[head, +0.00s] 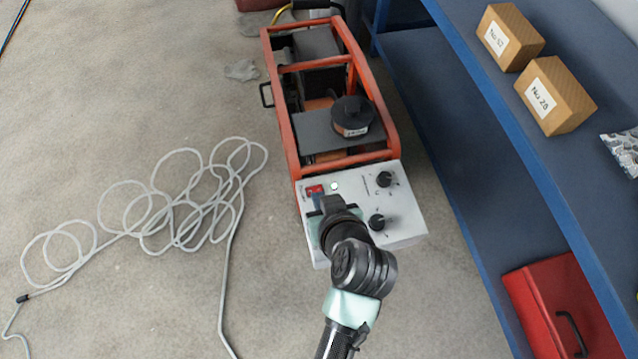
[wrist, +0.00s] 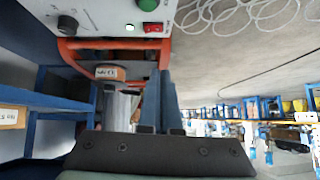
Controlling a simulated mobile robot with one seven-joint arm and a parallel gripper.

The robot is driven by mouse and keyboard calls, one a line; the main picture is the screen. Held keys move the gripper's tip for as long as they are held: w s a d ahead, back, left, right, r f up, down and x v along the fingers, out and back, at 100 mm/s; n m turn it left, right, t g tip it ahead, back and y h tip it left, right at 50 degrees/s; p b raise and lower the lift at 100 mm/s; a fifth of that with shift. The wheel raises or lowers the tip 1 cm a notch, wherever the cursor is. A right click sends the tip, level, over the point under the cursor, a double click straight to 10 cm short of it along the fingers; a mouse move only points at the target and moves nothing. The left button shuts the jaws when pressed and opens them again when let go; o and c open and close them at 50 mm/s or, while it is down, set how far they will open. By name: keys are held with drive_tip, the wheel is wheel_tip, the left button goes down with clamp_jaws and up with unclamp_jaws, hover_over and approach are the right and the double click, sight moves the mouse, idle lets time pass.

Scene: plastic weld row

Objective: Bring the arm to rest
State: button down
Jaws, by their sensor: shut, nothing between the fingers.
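My gripper (head: 317,200) is at the end of my arm, in front of the white control panel (head: 400,205) of an orange-framed machine in the head view. In the wrist view my gripper (wrist: 166,78) shows two blue fingers side by side, shut and empty. The control panel (wrist: 100,18) shows upside down there, with a red switch (wrist: 153,28), a green button (wrist: 148,5) and a dark knob (wrist: 67,25). My wrist hides part of the panel in the head view.
A blue shelf unit (head: 455,140) stands at the right with two cardboard boxes (head: 555,95) on top and a red toolbox (head: 560,300) low down. A white cable (head: 160,215) lies coiled on the floor at the left. Floor at the lower left is mostly open.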

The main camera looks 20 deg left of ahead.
drive_tip(key=shift+s+d+r, duration=0.1)
drive_tip(key=shift+s+r, duration=0.05)
idle(0.5)
drive_tip(key=w+d+r+m+t+h, duration=0.1)
drive_tip(key=w+d+r+t, duration=0.15)
drive_tip(key=w+r, duration=0.45)
drive_tip(key=w+d+r+t, duration=0.1)
drive_tip(key=w+r+t, duration=0.3)
drive_tip(key=r, duration=0.7)
wheel_tip(320, 180, up, 19)
drive_tip(key=w+d+m+t+h, duration=0.1)
drive_tip(key=d+m+t+h, duration=0.1)
drive_tip(key=t, duration=0.3)
drive_tip(key=s+d+r+m+t+h+p, duration=0.1)
drive_tip(key=s+r+t, duration=0.25)
drive_tip(key=r, duration=0.55)
drive_tip(key=s+d+r+m+t+h+p, duration=0.1)
drive_tip(key=s+d+r+t, duration=0.2)
drive_tip(key=r, duration=0.7)
drive_tip(key=s+r+m+t+h+p, duration=0.1)
drive_tip(key=s+r+t+p, duration=0.15)
drive_tip(key=s+r, duration=0.45)
wheel_tip(320, 180, up, 37)
drive_tip(key=w+p, duration=0.2)
drive_tip(key=p, duration=3.2)
drive_tip(key=shift+a, duration=0.15)
drive_tip(key=shift+w+f, duration=0.1)
